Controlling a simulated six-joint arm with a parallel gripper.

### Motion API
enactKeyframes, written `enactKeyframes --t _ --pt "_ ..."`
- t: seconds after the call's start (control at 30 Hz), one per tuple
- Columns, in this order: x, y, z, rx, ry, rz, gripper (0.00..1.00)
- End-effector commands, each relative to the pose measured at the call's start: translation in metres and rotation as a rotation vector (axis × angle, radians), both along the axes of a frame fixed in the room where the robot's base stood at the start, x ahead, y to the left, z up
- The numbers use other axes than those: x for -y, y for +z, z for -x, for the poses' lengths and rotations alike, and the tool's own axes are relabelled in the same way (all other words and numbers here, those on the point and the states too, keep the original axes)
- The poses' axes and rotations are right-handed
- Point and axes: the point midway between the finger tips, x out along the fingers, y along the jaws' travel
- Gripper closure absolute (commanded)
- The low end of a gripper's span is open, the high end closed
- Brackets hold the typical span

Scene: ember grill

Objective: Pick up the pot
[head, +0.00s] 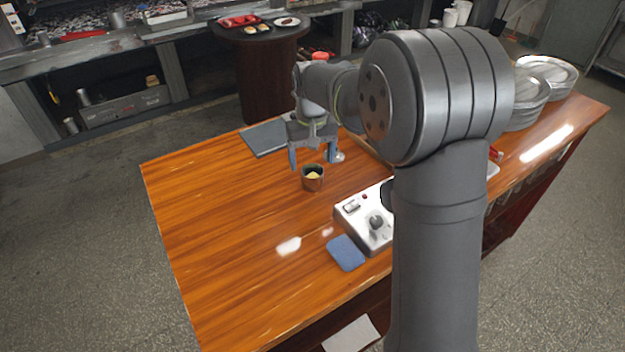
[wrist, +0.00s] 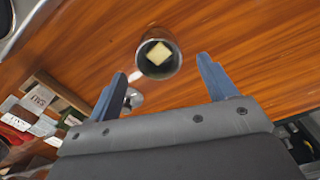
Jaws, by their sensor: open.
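The pot (head: 313,184) is a small, dark metal vessel standing upright on the wooden table, with a pale yellow block inside. In the wrist view the pot lies ahead of the gap between the fingertips and looks apart from both.
A small silver object (head: 338,157) lies by the right finger. A white appliance with a knob (head: 360,213) and a blue pad (head: 345,253) are in front and right. A dark grey slab (head: 264,138) lies behind. Plates (head: 548,73) are stacked far right. The table's left side is clear.

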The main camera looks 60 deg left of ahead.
Motion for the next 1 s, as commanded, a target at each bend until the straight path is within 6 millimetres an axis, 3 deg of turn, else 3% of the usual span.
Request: enactKeyframes --t 0.33,0.63,0.93,1.0 --pt "0.000 -0.046 -0.001 -0.001 0.001 0.003 0.23" --pt "0.000 -0.052 -0.002 0.000 0.001 0.000 0.23" --pt "0.000 -0.051 -0.002 0.000 0.001 0.000 0.80" --pt "0.000 -0.051 -0.002 0.000 0.001 -0.001 0.82"
